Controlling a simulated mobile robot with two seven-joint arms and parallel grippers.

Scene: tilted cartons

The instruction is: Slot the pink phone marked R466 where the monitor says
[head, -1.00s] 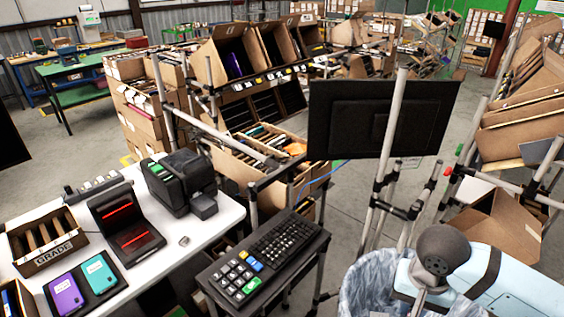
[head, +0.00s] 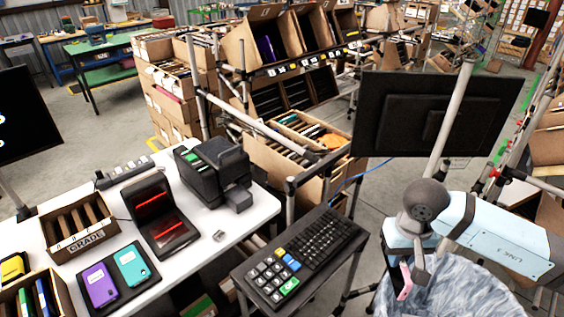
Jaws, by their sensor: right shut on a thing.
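A pink phone (head: 405,283) is held in my right gripper (head: 411,276), which comes in from the right and is shut on it above the clear-bagged bin. The phone is seen nearly edge-on and its marking cannot be read. A dark monitor (head: 25,118) at the left edge shows only fragments of bright blue and white characters. Another monitor (head: 435,112) faces away, so its screen is hidden. Tilted cartons (head: 232,62) stand on a rack at the back, with small numbered labels along the shelf edge. My left gripper is out of view.
A white table (head: 212,262) holds a GRADE box (head: 85,237), a tray with a purple and a teal phone, a scanner with red lines and a label printer (head: 213,170). A keyboard (head: 290,257) sits on a stand. The bagged bin (head: 450,290) stands below my right arm.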

